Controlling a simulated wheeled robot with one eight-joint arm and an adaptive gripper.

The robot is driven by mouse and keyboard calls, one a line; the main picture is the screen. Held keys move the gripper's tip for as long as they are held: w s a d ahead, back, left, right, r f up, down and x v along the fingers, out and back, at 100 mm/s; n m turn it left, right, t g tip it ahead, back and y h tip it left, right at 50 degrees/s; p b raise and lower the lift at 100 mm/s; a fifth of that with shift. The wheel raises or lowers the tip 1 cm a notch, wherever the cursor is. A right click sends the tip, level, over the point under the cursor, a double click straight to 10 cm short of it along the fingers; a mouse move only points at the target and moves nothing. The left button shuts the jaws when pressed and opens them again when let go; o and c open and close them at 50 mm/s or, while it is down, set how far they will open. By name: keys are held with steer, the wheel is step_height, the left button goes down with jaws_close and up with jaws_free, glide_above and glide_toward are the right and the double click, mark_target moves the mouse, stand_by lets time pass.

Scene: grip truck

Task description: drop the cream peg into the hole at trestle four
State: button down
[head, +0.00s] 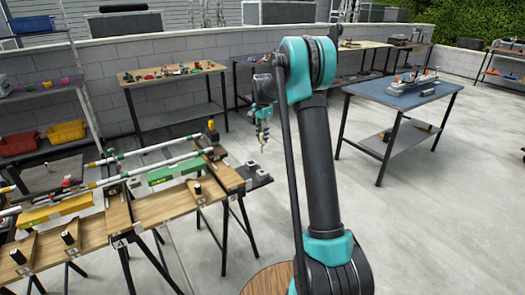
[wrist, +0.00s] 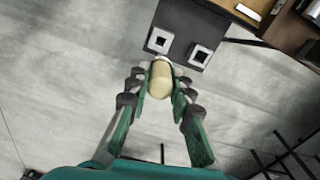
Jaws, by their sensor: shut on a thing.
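My gripper (wrist: 160,84) is shut on the cream peg (wrist: 160,78), a short rounded cylinder between its two fingers in the wrist view. In the head view my gripper (head: 264,138) hangs in the air near the right end of the trestle row, and the peg is too small to make out. A dark plate (wrist: 185,20) carries two pale square blocks with dark square holes, a left block (wrist: 159,40) and a right block (wrist: 200,56). The peg's far end appears just below the left block in the wrist view.
Wooden-topped trestles (head: 166,205) stand at left, with long pale rods, a green piece (head: 175,171), a yellow piece (head: 55,207) and dark upright pegs on them. A blue-topped table (head: 405,92) stands at right. Open concrete floor lies between.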

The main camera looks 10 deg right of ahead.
step_height(320, 180, up, 12)
stand_by(1.3)
